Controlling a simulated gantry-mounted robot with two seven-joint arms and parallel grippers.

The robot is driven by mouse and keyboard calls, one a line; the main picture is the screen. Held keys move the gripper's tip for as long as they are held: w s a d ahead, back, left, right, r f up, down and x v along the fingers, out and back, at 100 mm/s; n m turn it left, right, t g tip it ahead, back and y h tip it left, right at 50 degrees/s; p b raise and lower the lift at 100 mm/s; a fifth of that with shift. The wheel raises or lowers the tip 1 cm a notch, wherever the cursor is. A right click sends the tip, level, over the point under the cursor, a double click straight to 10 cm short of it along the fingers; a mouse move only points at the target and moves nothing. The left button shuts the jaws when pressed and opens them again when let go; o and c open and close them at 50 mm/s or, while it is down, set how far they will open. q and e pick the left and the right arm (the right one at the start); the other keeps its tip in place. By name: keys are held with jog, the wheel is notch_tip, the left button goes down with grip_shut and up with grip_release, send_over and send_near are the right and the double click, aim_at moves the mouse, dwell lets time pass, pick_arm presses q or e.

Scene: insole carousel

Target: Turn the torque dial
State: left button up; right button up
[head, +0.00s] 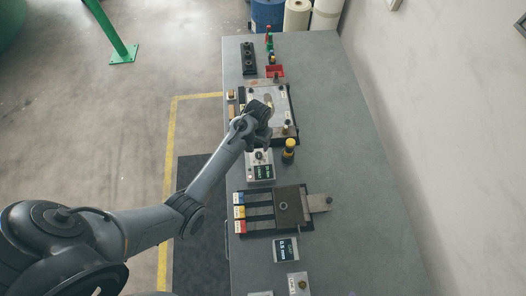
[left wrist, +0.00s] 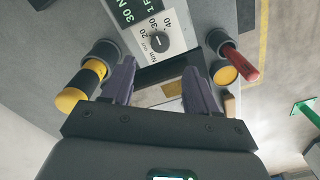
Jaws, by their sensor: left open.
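The torque dial (left wrist: 158,41) is a dark round knob with a pale pointer line, on a light panel marked Nm, 20, 30 and 40. It sits on the grey torque box (head: 260,172), which has a dark green display, and the dial also shows in the head view (head: 259,155). My left gripper (head: 263,138) is over the far end of this box. In the left wrist view its two fingers (left wrist: 159,67) are apart and empty, with the dial ahead of the gap between them. I see no contact with the dial. My right gripper is not in view.
A yellow-and-black cylinder (head: 289,150) stands right beside the box. A red-handled tool (left wrist: 240,62) stands in a dark holder on the other side. A fixture plate (head: 290,206) with coloured tabs lies nearer, and another fixture (head: 281,92) lies beyond. The bench's right side is clear.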

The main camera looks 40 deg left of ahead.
aim_at(259, 154)
pick_arm(q)
notch_tip(259, 154, down, 8)
jog(key=shift+r, duration=0.15)
jog(key=shift+f, duration=0.65)
jog(key=c, duration=1)
jog(key=shift+c, duration=0.2)
